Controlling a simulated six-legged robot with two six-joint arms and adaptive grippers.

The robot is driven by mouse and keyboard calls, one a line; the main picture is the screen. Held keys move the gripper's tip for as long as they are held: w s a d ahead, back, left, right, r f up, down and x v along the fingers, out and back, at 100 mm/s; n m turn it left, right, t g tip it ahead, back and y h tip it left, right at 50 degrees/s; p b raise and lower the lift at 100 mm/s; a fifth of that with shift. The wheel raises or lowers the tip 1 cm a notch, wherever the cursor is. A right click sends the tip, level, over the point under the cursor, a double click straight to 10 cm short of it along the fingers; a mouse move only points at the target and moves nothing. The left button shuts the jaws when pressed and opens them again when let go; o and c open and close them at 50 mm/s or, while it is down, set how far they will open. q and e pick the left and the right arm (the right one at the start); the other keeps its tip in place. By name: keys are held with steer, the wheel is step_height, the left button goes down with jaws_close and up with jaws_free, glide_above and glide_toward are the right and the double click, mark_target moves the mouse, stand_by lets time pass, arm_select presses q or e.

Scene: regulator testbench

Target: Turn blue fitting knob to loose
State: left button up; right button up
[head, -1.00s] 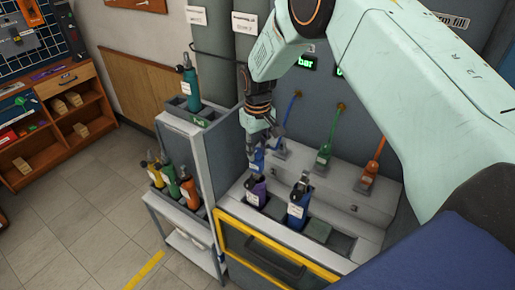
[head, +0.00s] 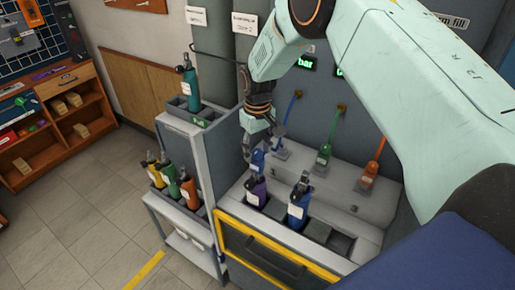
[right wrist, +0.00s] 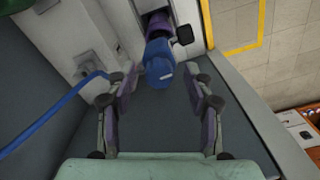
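The blue fitting knob (head: 257,160) sits above a purple cylinder (head: 256,190) in the bench's left slot. My right gripper (head: 260,144) hangs just above and behind the knob. In the right wrist view the two fingers (right wrist: 160,88) are spread wide. The blue knob (right wrist: 159,66) lies just beyond the fingertips, between their lines, with clear gaps on both sides. The purple cylinder (right wrist: 157,24) shows behind it. Nothing is held. My left gripper is not in view.
A blue hose (right wrist: 48,114) runs close to the left finger in the right wrist view. A dark-blue cylinder (head: 298,204) stands in the bench beside the purple one. Green (head: 324,152) and orange (head: 371,170) fittings stand farther right. A grey cabinet (head: 222,142) is close on the left.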

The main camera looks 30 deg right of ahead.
mark_target(257, 151)
step_height(257, 151, up, 12)
stand_by(0.7)
stand_by(0.4)
